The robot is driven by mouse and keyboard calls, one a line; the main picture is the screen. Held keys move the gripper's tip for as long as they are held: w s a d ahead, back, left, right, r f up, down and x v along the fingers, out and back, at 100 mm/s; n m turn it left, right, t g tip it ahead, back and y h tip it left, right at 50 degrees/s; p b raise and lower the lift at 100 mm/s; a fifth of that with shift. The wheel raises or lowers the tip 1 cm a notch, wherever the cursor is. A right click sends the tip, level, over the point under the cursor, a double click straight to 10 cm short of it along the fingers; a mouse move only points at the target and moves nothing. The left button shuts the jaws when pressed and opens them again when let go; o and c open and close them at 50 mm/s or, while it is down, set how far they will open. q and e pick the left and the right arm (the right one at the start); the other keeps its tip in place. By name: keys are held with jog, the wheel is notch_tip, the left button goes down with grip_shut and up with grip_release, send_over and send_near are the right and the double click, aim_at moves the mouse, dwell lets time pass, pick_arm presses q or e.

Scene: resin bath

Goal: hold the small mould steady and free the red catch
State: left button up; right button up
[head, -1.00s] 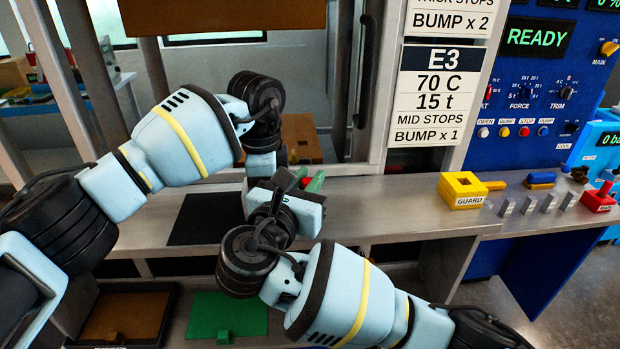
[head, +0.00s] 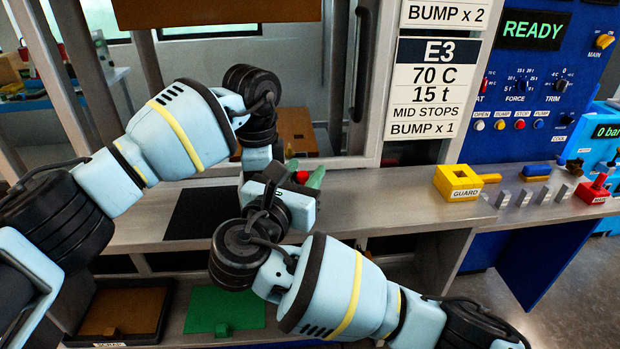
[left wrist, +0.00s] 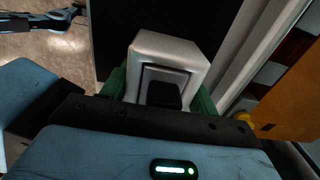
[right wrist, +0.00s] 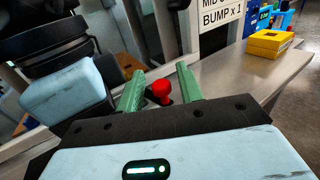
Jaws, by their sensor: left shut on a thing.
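The small mould (left wrist: 178,48) is a pale grey block with a dark recessed face in the left wrist view. My left gripper (left wrist: 160,92) has its green fingers on either side of it and is shut on it. The red catch (right wrist: 161,90) shows as a round red knob in the right wrist view. My right gripper (right wrist: 160,74) is open, with its green fingers apart on either side of the knob and gaps beside it. In the head view the red catch (head: 301,177) shows small beside a green finger; my arms hide the mould there.
A black mat (head: 200,213) lies on the grey bench. A yellow guard block (head: 457,183) and several small grey blocks stand to the right. Below are a green mat (head: 222,308) and a scrap tray (head: 150,338).

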jog(key=shift+w+d+y, duration=0.1)
jog(key=shift+y, duration=0.2)
jog(key=n+y, duration=0.1)
jog(key=d+n+t+y, duration=0.1)
jog(key=y, duration=0.1)
jog(key=n+y, duration=0.2)
jog(key=shift+w+d+r+t, duration=0.1)
jog(key=shift+w+d+t, duration=0.05)
jog(key=shift+w+t, duration=0.2)
jog(key=n+y, duration=0.1)
jog(key=y, duration=0.1)
jog(key=w+n+y, duration=0.1)
jog(key=n+y, duration=0.1)
jog(key=y, duration=0.1)
jog(key=d+n+g+y, duration=0.1)
jog(key=y, duration=0.1)
jog(key=shift+w+n+y, duration=0.2)
jog(key=shift+n+y, duration=0.1)
jog(key=shift+s+d+n+g+y, duration=0.1)
jog(key=shift+s+n+g+y, duration=0.15)
jog(key=shift+y, duration=0.25)
jog(key=v, duration=1.1)
jog(key=shift+s, duration=0.3)
jog(key=shift+o, duration=0.2)
